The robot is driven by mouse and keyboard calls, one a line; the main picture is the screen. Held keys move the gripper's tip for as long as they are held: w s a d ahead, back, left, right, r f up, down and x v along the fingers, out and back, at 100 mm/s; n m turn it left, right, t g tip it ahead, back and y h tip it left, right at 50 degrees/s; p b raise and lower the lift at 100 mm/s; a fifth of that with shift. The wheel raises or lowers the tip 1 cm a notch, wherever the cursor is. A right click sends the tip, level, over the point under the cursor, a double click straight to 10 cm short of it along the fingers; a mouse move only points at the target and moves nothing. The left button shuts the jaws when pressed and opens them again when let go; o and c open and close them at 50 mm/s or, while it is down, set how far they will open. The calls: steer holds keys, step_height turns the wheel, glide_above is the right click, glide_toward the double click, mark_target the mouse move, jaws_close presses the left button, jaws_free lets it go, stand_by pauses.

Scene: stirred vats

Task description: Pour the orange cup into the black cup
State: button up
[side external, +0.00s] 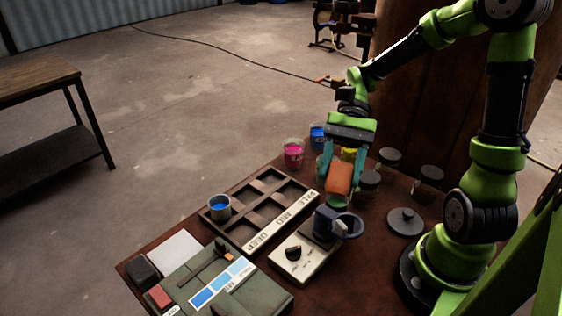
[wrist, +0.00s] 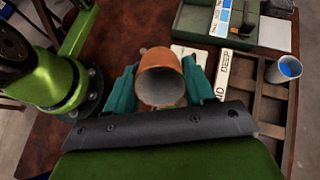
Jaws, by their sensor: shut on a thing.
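The orange cup (side external: 339,179) is held in the air between the teal fingers of my gripper (side external: 343,172). In the wrist view, the orange cup (wrist: 161,76) sits between both fingers (wrist: 160,90), its open mouth toward the camera. Its inside looks grey, and I cannot tell if it holds liquid. A dark cup (side external: 323,224), which looks like the black cup, stands on the pale device with a knob, below and slightly left of the orange cup. The dark cup's inside is not clear, and I cannot make it out in the wrist view.
A wooden tray (side external: 238,240) marked PALE, MID and DEEP holds a grey cup of blue liquid (side external: 219,208). Pink (side external: 293,153) and blue (side external: 318,137) jars stand behind. Several dark-lidded jars and a loose black lid (side external: 405,221) are at right. A green case (side external: 222,283) is in front.

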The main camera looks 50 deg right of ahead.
steer(key=h, duration=0.1)
steer(key=t+h, duration=0.1)
steer(key=h, duration=0.1)
steer(key=shift+s+a+r+t+h, duration=0.15)
steer(key=shift+a+r+t+h, duration=0.15)
steer(key=shift+a+r+h, duration=0.1)
steer(key=shift+t+h, duration=0.5)
steer(key=shift+h, duration=0.7)
steer(key=h, duration=0.1)
steer(key=t+h, duration=0.1)
steer(key=h, duration=0.2)
steer(key=shift+f+t, duration=0.25)
steer(key=shift+t, duration=0.15)
steer(key=shift+r, duration=1.4)
